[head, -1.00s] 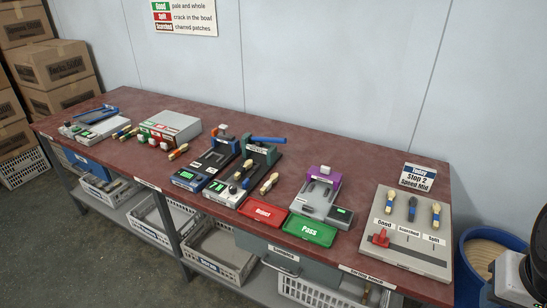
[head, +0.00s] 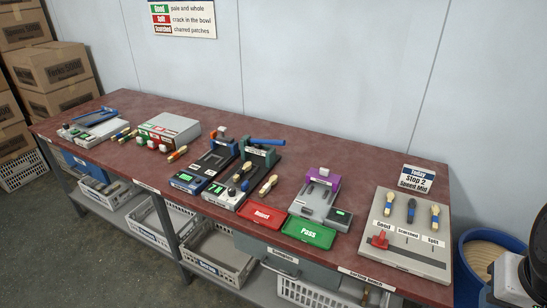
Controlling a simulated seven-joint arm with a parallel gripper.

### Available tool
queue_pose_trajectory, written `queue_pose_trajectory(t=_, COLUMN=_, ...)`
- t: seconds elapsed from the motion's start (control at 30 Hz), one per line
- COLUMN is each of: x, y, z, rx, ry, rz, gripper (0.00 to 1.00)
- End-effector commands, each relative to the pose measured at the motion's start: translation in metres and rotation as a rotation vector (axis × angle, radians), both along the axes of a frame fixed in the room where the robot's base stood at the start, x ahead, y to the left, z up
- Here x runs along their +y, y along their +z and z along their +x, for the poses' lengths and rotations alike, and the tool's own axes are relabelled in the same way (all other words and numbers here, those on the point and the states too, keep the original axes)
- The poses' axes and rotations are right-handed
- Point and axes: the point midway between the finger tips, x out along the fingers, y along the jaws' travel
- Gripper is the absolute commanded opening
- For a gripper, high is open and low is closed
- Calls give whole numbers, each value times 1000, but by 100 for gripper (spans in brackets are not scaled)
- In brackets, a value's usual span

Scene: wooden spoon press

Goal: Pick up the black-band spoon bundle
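Several small pale-wood spoon bundles with coloured bands lie on the dark red bench. One group (head: 123,133) lies left of the grey box, and another bundle (head: 177,154) with a reddish band lies in front of it. A bundle (head: 268,185) lies right of the green-topped press, its band too small to tell. Three stand on the sorting board: a left one (head: 388,204), a middle one (head: 411,210) and a right one (head: 435,216), with dark or blue bands.
Two presses (head: 206,167) (head: 252,172) stand mid-bench. A purple-topped device (head: 321,195) stands behind the red Reject tray (head: 265,215) and green Pass tray (head: 308,232). Bare bench lies along the back.

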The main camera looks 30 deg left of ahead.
Motion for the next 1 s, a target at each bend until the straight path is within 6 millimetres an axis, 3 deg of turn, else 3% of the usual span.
queue_pose_trajectory(t=0.47, x=0, y=0, z=0, rx=0, ry=0, rz=0, gripper=43)
queue_pose_trajectory(t=0.53, x=0, y=0, z=0, rx=0, ry=0, rz=0, gripper=52)
queue_pose_trajectory(t=1.0, x=3, y=4, z=9, rx=3, ry=1, rz=2, gripper=52)
